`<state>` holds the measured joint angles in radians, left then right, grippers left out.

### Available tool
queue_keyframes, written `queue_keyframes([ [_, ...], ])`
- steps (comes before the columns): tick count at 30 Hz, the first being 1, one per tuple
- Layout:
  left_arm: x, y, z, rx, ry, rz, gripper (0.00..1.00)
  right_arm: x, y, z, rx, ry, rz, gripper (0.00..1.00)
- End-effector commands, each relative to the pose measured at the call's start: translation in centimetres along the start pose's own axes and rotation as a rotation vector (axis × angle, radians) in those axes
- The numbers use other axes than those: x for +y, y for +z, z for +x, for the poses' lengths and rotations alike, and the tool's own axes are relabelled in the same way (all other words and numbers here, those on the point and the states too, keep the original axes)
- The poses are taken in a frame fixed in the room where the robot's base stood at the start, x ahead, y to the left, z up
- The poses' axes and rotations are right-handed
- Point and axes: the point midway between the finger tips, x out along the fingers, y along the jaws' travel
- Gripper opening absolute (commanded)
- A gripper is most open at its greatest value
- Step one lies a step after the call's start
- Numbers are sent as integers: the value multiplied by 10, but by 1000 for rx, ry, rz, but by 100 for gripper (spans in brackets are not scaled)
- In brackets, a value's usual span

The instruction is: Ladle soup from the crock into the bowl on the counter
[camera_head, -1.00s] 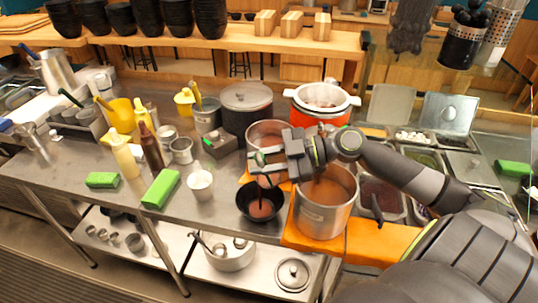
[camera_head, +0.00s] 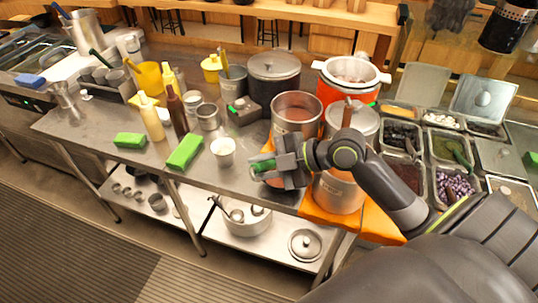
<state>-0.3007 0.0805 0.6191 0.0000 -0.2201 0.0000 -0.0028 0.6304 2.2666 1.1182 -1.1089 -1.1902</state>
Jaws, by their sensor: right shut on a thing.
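My right gripper (camera_head: 272,165) is over the counter's front edge, shut on what looks like a ladle, though its handle is mostly hidden. A reddish-brown patch shows just under the fingers; I cannot tell whether it is soup or the ladle's cup. The dark bowl is not clearly visible; the gripper covers that spot. A steel pot (camera_head: 338,192), likely the crock, stands right of the gripper, its mouth hidden by my arm. Another steel pot (camera_head: 296,108) with reddish-brown contents stands behind the gripper. My left gripper is not in view.
A white cup (camera_head: 223,150) and green block (camera_head: 184,152) lie left of the gripper. Squeeze bottles (camera_head: 152,119) stand farther left. A red cooker (camera_head: 341,84) and black lidded pot (camera_head: 273,75) stand behind, with topping pans (camera_head: 457,188) at the right.

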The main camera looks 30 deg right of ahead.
Motion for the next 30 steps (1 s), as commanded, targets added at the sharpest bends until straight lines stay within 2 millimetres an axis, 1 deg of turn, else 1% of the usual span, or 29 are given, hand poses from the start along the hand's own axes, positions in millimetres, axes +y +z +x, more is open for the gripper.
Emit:
queue_keyframes([
  [3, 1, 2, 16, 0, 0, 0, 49, -12, 2, 11, -32, -6, -44, 0],
  [18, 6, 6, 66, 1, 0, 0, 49, -44, 7, 40, -173, -33, -196, 0],
  [30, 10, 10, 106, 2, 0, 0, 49, -66, 14, 59, -271, -53, -298, 0],
])
